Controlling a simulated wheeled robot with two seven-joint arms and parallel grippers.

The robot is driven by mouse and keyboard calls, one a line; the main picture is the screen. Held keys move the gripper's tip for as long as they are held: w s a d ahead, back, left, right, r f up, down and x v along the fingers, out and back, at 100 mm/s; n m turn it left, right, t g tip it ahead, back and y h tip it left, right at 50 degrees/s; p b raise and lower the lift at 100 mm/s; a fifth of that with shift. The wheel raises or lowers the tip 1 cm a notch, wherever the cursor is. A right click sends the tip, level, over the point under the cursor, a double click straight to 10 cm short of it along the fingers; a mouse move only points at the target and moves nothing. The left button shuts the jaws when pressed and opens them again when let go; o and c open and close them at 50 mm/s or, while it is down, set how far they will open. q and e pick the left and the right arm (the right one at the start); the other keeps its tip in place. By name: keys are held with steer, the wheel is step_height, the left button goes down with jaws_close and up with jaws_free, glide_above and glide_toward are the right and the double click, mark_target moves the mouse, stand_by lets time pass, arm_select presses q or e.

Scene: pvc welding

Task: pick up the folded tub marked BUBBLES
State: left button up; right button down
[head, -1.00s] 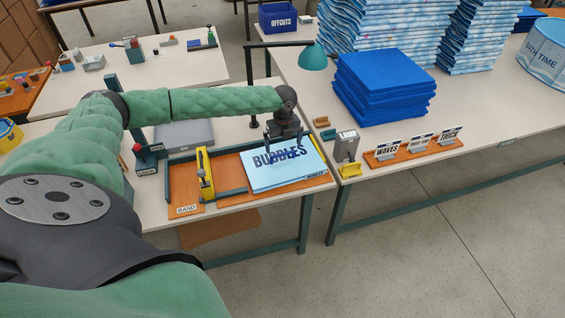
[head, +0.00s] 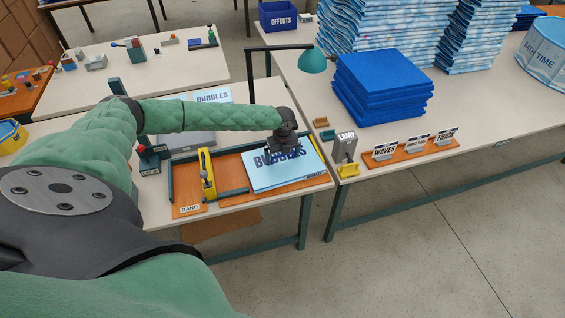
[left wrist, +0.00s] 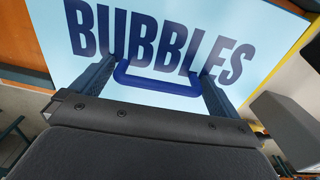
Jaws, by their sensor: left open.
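The folded tub marked BUBBLES (head: 285,172) is a flat light-blue piece with dark blue lettering. It lies on the orange board at the front of the near bench. In the left wrist view its printed face (left wrist: 150,30) fills most of the picture, with a dark blue loop handle (left wrist: 165,80) on it. My left gripper (head: 280,158) is over the tub's lettering. In the left wrist view my left gripper (left wrist: 155,80) is open, its two fingers on either side of the handle. I cannot tell whether they touch it. My right gripper is not in view.
A yellow-barred fixture marked BAND (head: 207,172) stands left of the tub. A grey LAMP block (head: 345,147) and a teal lamp (head: 312,61) are to the right. Blue folded stacks (head: 383,88) stand behind. Another BUBBLES sheet (head: 213,95) lies behind my arm.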

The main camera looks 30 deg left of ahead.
arm_select(q)
steer(key=c, duration=1.3)
steer(key=shift+w, duration=0.1)
steer(key=shift+c, duration=1.1)
steer(key=shift+r, duration=0.2)
